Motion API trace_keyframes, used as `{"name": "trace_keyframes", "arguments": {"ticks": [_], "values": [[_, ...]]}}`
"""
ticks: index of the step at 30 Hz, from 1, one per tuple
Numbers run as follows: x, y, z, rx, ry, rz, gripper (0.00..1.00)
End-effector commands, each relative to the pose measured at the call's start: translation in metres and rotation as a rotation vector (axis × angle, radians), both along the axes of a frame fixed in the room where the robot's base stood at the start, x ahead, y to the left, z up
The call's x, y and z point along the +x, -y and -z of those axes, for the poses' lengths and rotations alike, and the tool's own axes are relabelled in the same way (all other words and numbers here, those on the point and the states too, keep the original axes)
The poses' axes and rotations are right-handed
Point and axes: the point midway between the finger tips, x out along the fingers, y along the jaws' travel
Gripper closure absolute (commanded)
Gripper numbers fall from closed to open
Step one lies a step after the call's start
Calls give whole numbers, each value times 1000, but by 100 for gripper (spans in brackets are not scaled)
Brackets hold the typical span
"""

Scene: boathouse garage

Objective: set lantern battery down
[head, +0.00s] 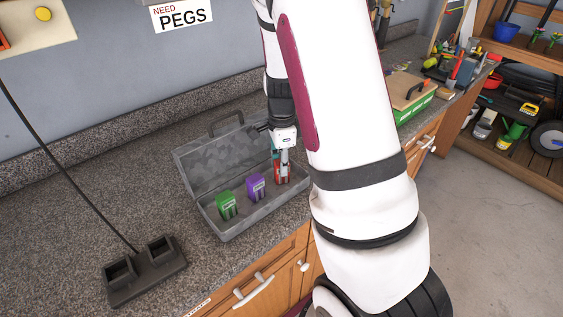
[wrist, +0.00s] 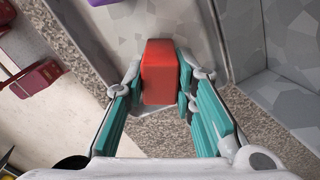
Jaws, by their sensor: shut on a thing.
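A red lantern battery (head: 282,175) is between the fingers of my gripper (head: 282,160), at the right end of the open grey case (head: 238,232). In the wrist view the red battery (wrist: 160,68) is a block with a teal finger pad pressed on each side. It stands roughly upright over the case's grey floor. I cannot tell whether its underside touches the floor. A green battery (head: 226,206) and a purple battery (head: 256,187) stand in the case to its left, apart from each other.
The case's raised lid (head: 215,158) stands behind the batteries. A black two-bay holder (head: 145,270) with a cord sits on the speckled counter (head: 150,195) at the lower left. A green and wooden box (head: 408,97) and tools stand farther right.

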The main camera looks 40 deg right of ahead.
Motion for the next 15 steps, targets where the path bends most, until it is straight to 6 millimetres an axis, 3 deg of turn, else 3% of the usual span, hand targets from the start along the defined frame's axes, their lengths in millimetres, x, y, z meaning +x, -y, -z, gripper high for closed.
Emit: {"name": "trace_keyframes", "arguments": {"ticks": [5,6,8,15], "values": [[0,0,3,0,0,0,100],[0,0,2,0,0,0,69],[0,0,2,0,0,0,55],[0,0,2,0,0,0,52]]}}
